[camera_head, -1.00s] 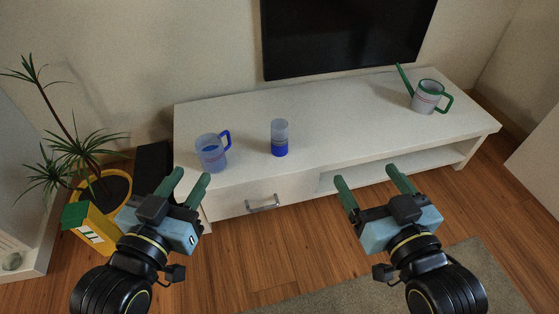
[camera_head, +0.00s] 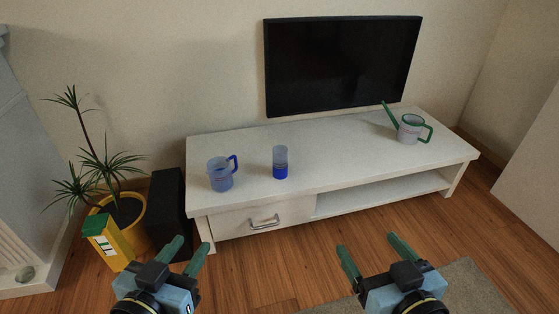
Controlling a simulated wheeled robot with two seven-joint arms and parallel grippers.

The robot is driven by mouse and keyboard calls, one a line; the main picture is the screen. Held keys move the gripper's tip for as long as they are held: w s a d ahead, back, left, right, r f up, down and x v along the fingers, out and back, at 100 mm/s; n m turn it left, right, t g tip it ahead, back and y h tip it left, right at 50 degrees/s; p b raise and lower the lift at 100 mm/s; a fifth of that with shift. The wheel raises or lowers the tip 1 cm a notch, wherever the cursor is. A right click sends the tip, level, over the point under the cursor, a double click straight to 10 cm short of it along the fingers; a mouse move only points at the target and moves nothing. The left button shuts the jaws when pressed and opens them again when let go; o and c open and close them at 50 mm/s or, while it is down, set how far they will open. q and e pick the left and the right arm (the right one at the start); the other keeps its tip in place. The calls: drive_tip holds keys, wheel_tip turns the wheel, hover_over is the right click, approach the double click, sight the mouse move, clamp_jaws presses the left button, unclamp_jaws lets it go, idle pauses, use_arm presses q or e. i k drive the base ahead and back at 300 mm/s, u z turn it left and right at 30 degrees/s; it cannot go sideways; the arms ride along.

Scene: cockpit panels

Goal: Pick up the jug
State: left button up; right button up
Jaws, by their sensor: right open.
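A translucent jug (camera_head: 221,175) with a blue handle and blue lower part stands upright on the left part of the white TV bench (camera_head: 330,150). Its handle points right. My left gripper (camera_head: 188,247) is open and empty, in front of and below the jug, apart from it. My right gripper (camera_head: 370,248) is open and empty, in front of the bench at the right, well away from the jug.
A clear and blue cup (camera_head: 280,163) stands right of the jug. A grey watering can (camera_head: 409,128) with green handle and spout stands at the bench's right. A black box (camera_head: 168,212), yellow carton (camera_head: 108,243) and potted plant (camera_head: 100,170) crowd the left floor.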

sight(218, 169)
drive_tip(key=u, duration=0.5)
drive_tip(key=i, duration=0.55)
drive_tip(key=u, duration=0.6)
drive_tip(key=i, duration=1.35)
drive_tip(key=z, duration=0.65)
